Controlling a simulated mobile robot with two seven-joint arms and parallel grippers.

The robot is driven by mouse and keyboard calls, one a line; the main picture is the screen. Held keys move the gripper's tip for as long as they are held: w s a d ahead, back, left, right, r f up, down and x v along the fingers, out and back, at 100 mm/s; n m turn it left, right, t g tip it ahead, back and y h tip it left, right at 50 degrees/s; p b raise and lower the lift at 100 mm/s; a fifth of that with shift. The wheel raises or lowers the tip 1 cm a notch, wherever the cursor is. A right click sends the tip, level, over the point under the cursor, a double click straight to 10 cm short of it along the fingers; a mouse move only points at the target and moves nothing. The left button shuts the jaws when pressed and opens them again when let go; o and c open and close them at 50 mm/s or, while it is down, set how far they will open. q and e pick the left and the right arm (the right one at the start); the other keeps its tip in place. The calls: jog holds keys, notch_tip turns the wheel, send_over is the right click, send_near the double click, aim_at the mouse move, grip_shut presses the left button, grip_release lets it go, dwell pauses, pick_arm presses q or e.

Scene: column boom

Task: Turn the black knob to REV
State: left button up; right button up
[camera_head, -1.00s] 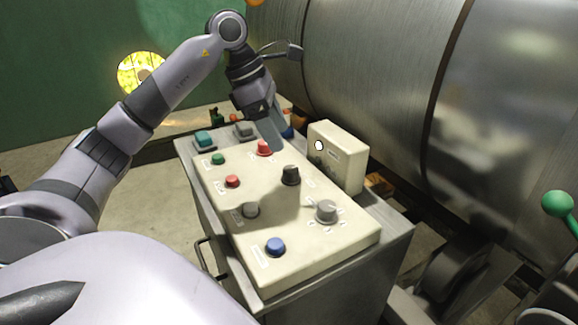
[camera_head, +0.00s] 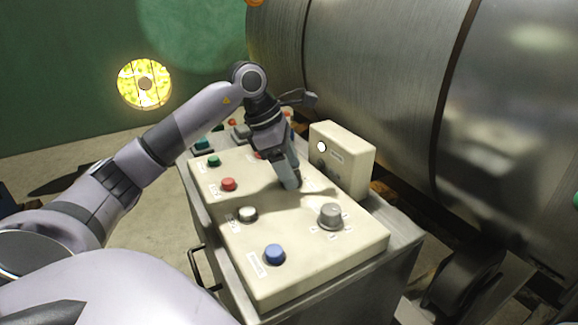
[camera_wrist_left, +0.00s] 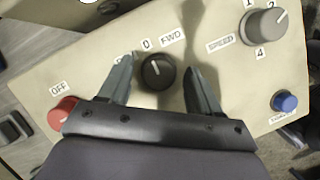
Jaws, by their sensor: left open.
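The black knob (camera_wrist_left: 157,73) shows in the left wrist view on the cream control panel (camera_wrist_left: 100,55), its white line pointing near the 0 label. The FWD label lies to the right of 0; the label to the left is mostly hidden behind a finger. My left gripper (camera_wrist_left: 160,85) is open, with one finger on each side of the knob; I cannot tell whether either touches it. In the head view my left gripper (camera_head: 290,184) reaches down to the panel and hides the knob. My right gripper is not in view.
A grey speed knob (camera_head: 330,215), a blue button (camera_head: 274,254), a white button (camera_head: 247,214), a red button (camera_head: 229,184) and a green button (camera_head: 214,161) surround the spot. An upright cream box (camera_head: 345,160) stands close behind. A large metal cylinder (camera_head: 370,80) fills the back.

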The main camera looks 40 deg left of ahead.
pick_arm(q)
jog(key=shift+c, duration=0.4)
jog(key=c, duration=1)
jog(key=shift+o, duration=0.2)
jog(key=n+y, duration=0.1)
jog(key=n, duration=0.1)
jog(key=n+t, duration=0.1)
jog(key=n, duration=0.2)
jog(key=shift+d+r+y, duration=0.1)
jog(key=shift+y, duration=0.3)
jog(key=shift+d+n+y+p, duration=0.1)
jog(key=shift+n+y+p, duration=0.5)
jog(key=shift+n, duration=1.4)
jog(key=o, duration=1)
